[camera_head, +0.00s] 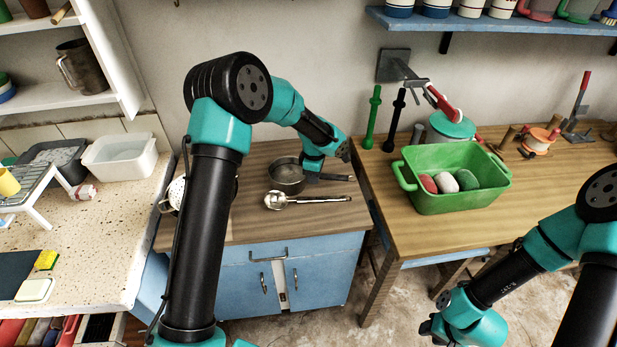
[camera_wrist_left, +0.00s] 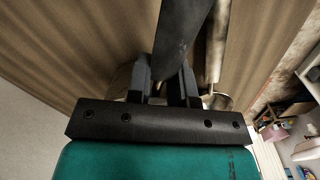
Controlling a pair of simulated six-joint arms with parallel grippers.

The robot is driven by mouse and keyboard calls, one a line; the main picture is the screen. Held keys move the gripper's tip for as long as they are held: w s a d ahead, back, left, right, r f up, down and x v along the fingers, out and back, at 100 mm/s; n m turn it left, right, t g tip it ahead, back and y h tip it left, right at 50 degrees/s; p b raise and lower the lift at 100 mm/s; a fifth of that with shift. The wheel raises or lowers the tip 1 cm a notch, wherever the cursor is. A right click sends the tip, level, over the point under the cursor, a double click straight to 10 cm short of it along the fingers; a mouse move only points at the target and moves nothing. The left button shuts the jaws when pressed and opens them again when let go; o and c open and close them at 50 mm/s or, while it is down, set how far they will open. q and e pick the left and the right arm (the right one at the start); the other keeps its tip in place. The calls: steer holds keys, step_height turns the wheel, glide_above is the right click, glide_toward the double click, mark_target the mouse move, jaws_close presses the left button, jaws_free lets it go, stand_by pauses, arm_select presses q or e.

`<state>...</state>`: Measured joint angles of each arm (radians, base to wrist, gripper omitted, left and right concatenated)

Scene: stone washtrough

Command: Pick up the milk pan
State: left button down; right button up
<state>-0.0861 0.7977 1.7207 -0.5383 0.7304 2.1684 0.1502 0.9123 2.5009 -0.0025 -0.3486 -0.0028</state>
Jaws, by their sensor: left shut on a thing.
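The milk pan (camera_head: 285,177) is a small round metal pan on the wooden top of the blue cabinet. Its dark handle points right in the head view. My left gripper (camera_head: 314,178) is at the handle, just right of the pan body. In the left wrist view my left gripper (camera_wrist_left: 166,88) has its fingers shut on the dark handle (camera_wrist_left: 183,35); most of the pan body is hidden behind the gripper. My right gripper (camera_head: 436,327) is low at the bottom right, away from the pan; its jaw opening is not clear.
A metal ladle (camera_head: 300,201) lies close in front of the pan. A colander (camera_head: 174,194) is partly hidden behind my left arm. A green tub (camera_head: 450,202) with several coloured items stands on the workbench to the right. A white basin (camera_head: 119,164) is at the left.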

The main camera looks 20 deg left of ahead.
arm_select(q)
step_height(320, 180, up, 10)
steer(key=shift+f, duration=0.15)
steer(key=shift+a, duration=0.1)
stand_by(1.5)
